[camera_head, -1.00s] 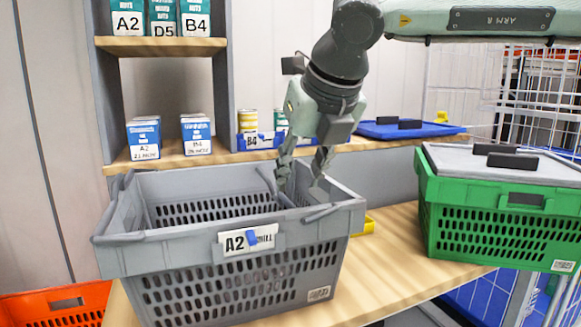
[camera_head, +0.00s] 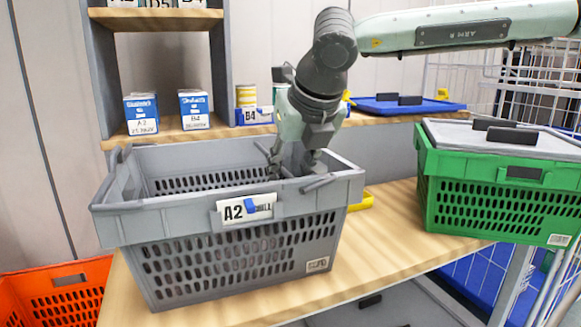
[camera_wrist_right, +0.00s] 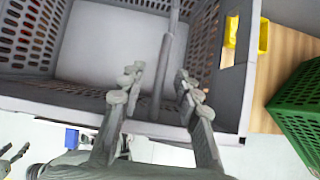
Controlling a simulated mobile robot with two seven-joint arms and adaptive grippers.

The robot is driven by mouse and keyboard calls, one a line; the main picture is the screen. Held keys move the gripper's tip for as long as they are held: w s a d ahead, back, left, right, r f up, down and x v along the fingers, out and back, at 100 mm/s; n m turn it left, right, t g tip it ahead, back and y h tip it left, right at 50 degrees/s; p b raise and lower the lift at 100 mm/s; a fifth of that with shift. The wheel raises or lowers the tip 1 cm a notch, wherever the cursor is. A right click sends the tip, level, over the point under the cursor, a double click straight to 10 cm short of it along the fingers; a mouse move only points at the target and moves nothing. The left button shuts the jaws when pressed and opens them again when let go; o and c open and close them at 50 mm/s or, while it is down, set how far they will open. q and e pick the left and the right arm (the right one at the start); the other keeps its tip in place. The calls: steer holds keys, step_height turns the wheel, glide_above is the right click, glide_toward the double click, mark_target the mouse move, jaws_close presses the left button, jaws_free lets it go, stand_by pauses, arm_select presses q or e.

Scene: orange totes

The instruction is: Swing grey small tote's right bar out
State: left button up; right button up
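The grey small tote (camera_head: 225,222) with an A2 label stands upright on the wooden table. Its right bar (camera_wrist_right: 166,60) runs lengthwise near the tote's right side in the right wrist view, and its front end (camera_head: 320,184) shows at the front rim in the head view. My right gripper (camera_head: 287,172) reaches down into the tote's right part. In the wrist view its two fingers (camera_wrist_right: 160,75) stand on either side of the bar, with gaps between them and it. The gripper is open.
A green crate with a grey lid (camera_head: 500,190) stands at the right. A yellow bin (camera_wrist_right: 245,38) lies beside the tote's right wall. An orange tote (camera_head: 55,294) is below at left. A shelf with small boxes (camera_head: 140,112) stands behind. Bare table (camera_head: 395,240) lies between tote and crate.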

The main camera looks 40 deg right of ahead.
steer(key=c, duration=0.7)
steer(key=shift+o, duration=0.3)
steer(key=shift+a+r, duration=0.1)
steer(key=shift+r, duration=0.85)
steer(key=shift+d+r+p, duration=0.3)
steer(key=shift+r+p, duration=0.2)
steer(key=shift+r, duration=0.45)
steer(key=shift+s, duration=0.1)
steer(key=shift+s+d+r+p, duration=0.2)
steer(key=shift+d+r+p, duration=0.1)
steer(key=shift+d+r, duration=0.45)
